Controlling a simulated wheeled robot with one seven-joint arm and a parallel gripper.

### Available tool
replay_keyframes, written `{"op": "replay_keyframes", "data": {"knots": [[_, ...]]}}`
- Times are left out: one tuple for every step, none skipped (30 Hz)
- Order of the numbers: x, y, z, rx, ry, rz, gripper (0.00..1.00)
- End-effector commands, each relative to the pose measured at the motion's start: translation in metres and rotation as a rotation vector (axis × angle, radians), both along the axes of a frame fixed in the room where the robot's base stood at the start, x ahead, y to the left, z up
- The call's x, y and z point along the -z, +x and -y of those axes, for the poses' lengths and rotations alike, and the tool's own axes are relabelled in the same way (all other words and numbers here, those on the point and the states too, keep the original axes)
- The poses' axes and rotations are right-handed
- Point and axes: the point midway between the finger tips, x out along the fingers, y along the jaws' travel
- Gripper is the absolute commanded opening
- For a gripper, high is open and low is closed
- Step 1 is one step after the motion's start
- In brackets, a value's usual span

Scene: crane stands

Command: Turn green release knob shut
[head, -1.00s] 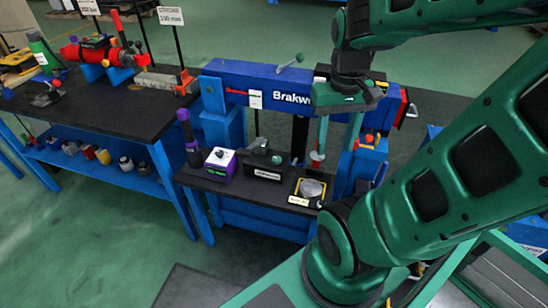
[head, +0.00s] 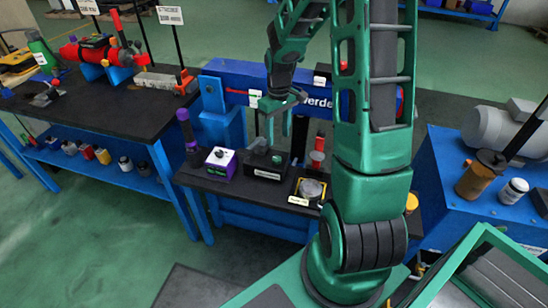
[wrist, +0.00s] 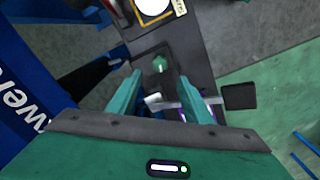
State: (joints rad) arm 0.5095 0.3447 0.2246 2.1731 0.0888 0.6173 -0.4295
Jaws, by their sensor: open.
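A small green knob (head: 277,160) sits on the right part of a low black block (head: 264,170) with a label on its front. In the wrist view the green knob (wrist: 160,65) shows just beyond and between my fingertips, on the dark block. My gripper (head: 278,132) points down above the block, its two fingers spread with nothing between the tips. In the wrist view my gripper (wrist: 161,78) is apart from the knob. A pale metal part (wrist: 153,101) of the block lies between the fingers, partly hidden by the gripper body.
A purple-and-white box (head: 220,161) stands left of the block, and a yellow-framed round dish (head: 309,187) to its right. A tall purple-and-black post (head: 187,135) stands far left. The blue press beam (head: 235,85) runs behind, partly covered by my arm.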

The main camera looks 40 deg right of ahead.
Motion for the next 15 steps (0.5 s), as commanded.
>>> {"op": "replay_keyframes", "data": {"knots": [[0.004, 0.001, -0.001, -0.002, 0.003, -0.001, 0.46], [0.006, 0.001, -0.001, -0.003, 0.003, -0.001, 0.46], [0.010, 0.001, -0.001, -0.004, 0.003, -0.001, 0.46], [0.013, 0.001, -0.001, -0.004, 0.003, -0.001, 0.46], [0.017, 0.001, -0.002, -0.004, 0.004, -0.002, 0.46], [0.023, 0.000, -0.002, -0.005, 0.004, -0.004, 0.46], [0.028, 0.000, -0.002, -0.005, 0.004, -0.003, 0.46], [0.034, 0.000, -0.002, -0.005, 0.004, -0.005, 0.46], [0.041, 0.000, -0.002, -0.005, 0.004, -0.004, 0.46], [0.046, 0.000, -0.002, -0.005, 0.004, -0.005, 0.46], [0.052, 0.000, -0.003, -0.005, 0.004, -0.005, 0.46], [0.059, 0.000, -0.003, -0.005, 0.004, -0.004, 0.46], [0.064, 0.000, -0.003, -0.005, 0.004, -0.004, 0.46], [0.069, 0.000, -0.002, -0.005, 0.004, -0.003, 0.46], [0.076, 0.000, -0.002, -0.005, 0.004, -0.004, 0.46]]}}
